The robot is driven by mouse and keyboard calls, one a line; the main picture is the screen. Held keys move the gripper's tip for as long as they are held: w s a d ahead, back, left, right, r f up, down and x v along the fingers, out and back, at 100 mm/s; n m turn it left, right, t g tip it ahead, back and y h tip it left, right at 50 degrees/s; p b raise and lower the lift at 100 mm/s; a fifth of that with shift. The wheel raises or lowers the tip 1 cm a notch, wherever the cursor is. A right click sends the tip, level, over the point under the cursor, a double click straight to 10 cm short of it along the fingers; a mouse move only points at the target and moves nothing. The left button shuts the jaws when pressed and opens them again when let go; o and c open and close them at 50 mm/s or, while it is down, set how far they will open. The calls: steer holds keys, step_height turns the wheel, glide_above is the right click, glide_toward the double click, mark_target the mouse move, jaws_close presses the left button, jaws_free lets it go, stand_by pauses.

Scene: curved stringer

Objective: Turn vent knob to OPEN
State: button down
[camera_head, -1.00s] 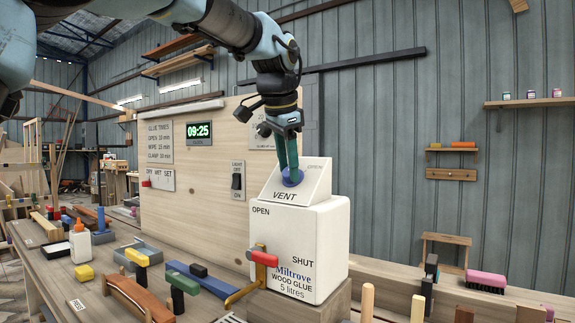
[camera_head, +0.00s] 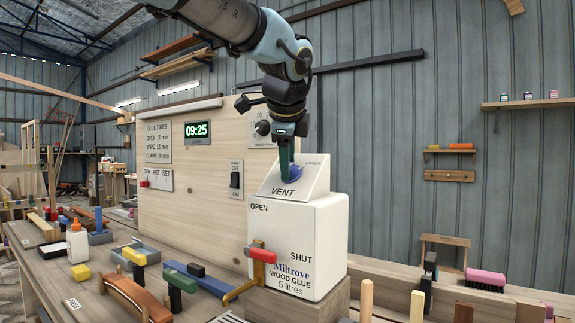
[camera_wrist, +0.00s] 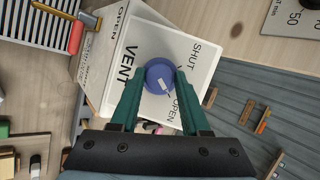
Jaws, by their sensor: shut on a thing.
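The blue vent knob (camera_wrist: 157,70) is on the white sloped VENT panel (camera_wrist: 190,38), on top of the white glue container (camera_head: 325,235). It shows partly in the head view (camera_head: 295,172), with my finger covering its left side. My gripper (camera_wrist: 160,77) is shut on the knob, one green finger on each side; it also shows in the head view (camera_head: 287,177). The knob's white mark points to the lower right in the wrist view, roughly toward the OPEN label (camera_wrist: 186,110). The SHUT label (camera_wrist: 199,64) is above OPEN there.
A red-ended lever (camera_head: 262,254) is on the container's front, beside its own OPEN and SHUT labels. A wooden board with a clock (camera_head: 198,130) and a light switch (camera_head: 236,181) stands behind. Clamps and a glue bottle (camera_head: 78,243) crowd the bench at left.

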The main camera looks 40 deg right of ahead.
steer(key=shift+m, duration=0.3)
stand_by(0.4)
steer(key=shift+c, duration=1.9)
jaws_free()
steer(key=v, duration=1.1)
steer(key=shift+b, duration=0.45)
steer(key=shift+f, duration=0.25)
